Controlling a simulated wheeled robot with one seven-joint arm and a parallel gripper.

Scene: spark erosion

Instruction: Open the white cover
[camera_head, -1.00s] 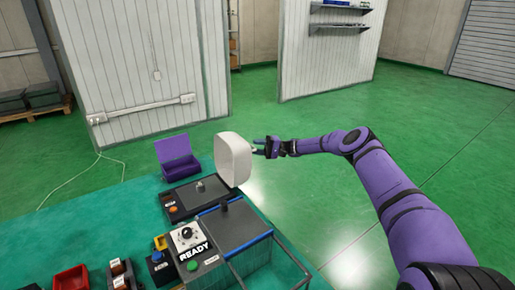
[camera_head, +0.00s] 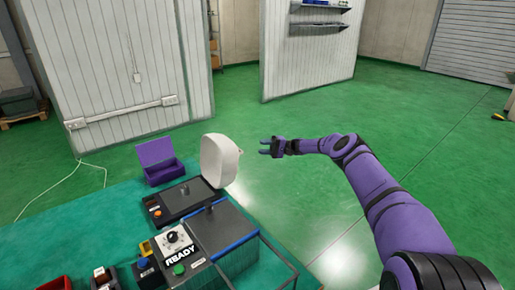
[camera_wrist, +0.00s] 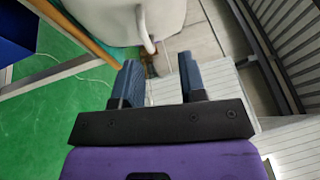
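The white cover (camera_head: 219,161) is a rounded shell that stands tilted up on edge above the dark flat plate (camera_head: 182,199) of the machine. A small light knob or handle (camera_head: 239,152) sticks out on its right side. My gripper (camera_head: 266,148) is to the right of the cover, apart from it, with its fingers spread and nothing between them. In the wrist view the white cover (camera_wrist: 122,20) is at the top, and the open fingers of my gripper (camera_wrist: 158,72) point toward its edge and the small handle (camera_wrist: 150,46).
A purple open box (camera_head: 163,165) stands behind the plate on the teal table (camera_head: 75,230). A control box marked READY (camera_head: 180,252) and a blue-edged tank (camera_head: 222,228) stand in front. Open green floor (camera_head: 300,110) lies behind and right of my arm.

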